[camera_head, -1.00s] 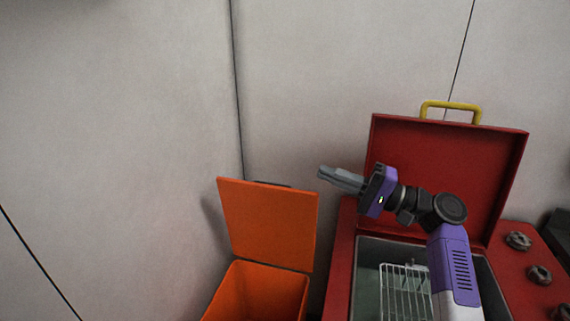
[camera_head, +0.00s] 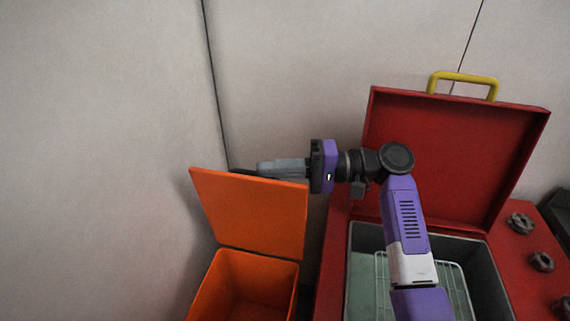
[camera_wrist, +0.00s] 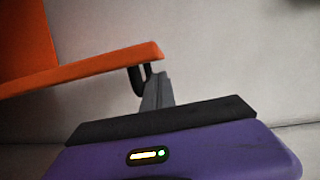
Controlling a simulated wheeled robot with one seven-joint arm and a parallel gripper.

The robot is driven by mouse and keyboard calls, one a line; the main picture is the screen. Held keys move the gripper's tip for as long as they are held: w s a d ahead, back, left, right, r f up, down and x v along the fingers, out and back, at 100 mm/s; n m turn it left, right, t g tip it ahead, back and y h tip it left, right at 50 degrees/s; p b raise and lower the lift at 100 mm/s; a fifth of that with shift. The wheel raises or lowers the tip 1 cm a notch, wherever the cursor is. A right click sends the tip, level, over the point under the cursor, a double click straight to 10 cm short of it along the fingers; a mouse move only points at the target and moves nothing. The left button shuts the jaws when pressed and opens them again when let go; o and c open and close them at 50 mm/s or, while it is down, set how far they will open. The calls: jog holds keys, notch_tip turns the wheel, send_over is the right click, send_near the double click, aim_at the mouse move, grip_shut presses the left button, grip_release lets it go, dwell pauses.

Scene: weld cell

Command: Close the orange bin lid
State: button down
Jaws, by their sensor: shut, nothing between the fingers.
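The orange bin (camera_head: 232,285) stands at the lower left of the head view, with its lid (camera_head: 255,215) raised upright at the back. My gripper (camera_head: 262,168) is shut and empty. It points left at the height of the lid's top edge and seems to be behind the lid, which hides part of its fingers. In the wrist view the lid (camera_wrist: 95,66) crosses the upper left, with a dark loop-shaped part (camera_wrist: 138,80) under its edge beside my fingers (camera_wrist: 155,92). I cannot tell whether the fingers touch the lid.
A red chest (camera_head: 455,165) with its lid open and a yellow handle (camera_head: 463,78) stands to the right. A wire rack (camera_head: 450,275) lies inside it. Dark knobs (camera_head: 541,262) sit on a red surface at far right. A grey wall (camera_head: 300,70) is close behind the bin.

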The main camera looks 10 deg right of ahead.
aim_at(246, 171)
jog(key=shift+w+a+f+p, duration=0.1)
jog(key=shift+w+a+p, duration=0.1)
jog(key=shift+a, duration=1.05)
jog(key=shift+w+a+p, duration=0.15)
jog(key=shift+a, duration=1.1)
